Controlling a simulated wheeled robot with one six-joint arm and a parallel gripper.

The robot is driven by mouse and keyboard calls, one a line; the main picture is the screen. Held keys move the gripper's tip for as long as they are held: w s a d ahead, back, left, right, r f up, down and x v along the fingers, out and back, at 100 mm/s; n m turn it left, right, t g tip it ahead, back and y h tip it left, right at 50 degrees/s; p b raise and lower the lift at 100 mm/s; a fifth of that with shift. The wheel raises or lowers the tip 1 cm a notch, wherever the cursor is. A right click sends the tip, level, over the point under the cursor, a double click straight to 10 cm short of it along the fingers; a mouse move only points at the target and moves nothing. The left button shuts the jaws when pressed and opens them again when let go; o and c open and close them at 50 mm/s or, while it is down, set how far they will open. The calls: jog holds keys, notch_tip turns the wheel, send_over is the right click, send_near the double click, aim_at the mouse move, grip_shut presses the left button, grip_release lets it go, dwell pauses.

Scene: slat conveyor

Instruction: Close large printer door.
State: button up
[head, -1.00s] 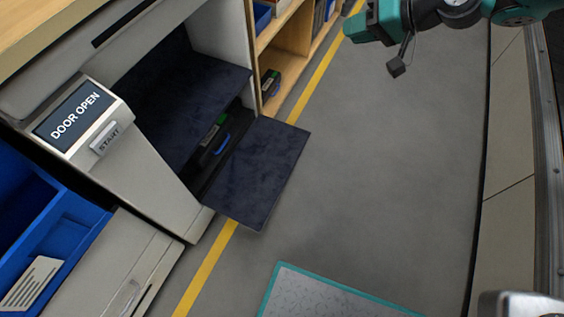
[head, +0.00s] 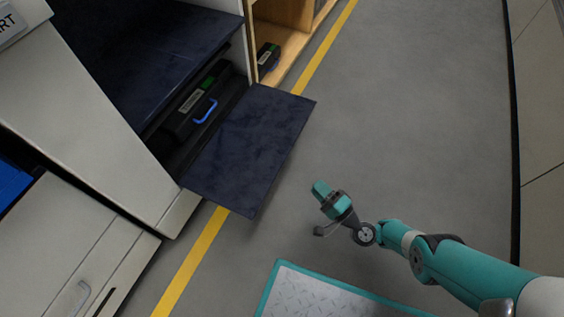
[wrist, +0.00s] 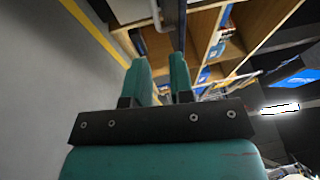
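The large printer door (head: 255,150) is a dark navy panel in the head view. It hangs open, folded out low over the floor from the off-white printer (head: 85,110). Inside the opening, behind the door, is a black cartridge (head: 185,125) with a green mark and a blue handle. My gripper (head: 321,190) is to the right of the door, apart from it, over the grey floor. In the wrist view, the two teal fingers (wrist: 160,72) stand apart with nothing between them.
A wooden shelf (head: 285,35) with another black cartridge (head: 267,58) stands beyond the printer. A teal-edged metal plate (head: 330,295) lies at the bottom. Pale cabinets (head: 540,120) line the right side. The grey floor between is clear, with a yellow line (head: 190,265) along the printer.

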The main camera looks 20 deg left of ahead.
jog(key=s+f, duration=0.1)
jog(key=b, duration=1.1)
send_near(282, 155)
jog(key=w+a+f, duration=0.5)
jog(key=a, duration=0.2)
jog(key=a+b, duration=0.1)
jog(key=w+a+r+b, duration=0.1)
jog(key=b, duration=0.1)
jog(key=shift+w+a+r+m, duration=0.1)
jog(key=shift+w+a+m, duration=0.15)
jog(key=shift+w+m, duration=0.05)
jog(key=shift+w+a+r+b, duration=0.15)
jog(key=shift+a+r+b, duration=0.05)
jog(key=shift+a+b, duration=0.1)
jog(key=shift+c, duration=0.5)
jog(key=shift+d, duration=0.1)
grip_shut()
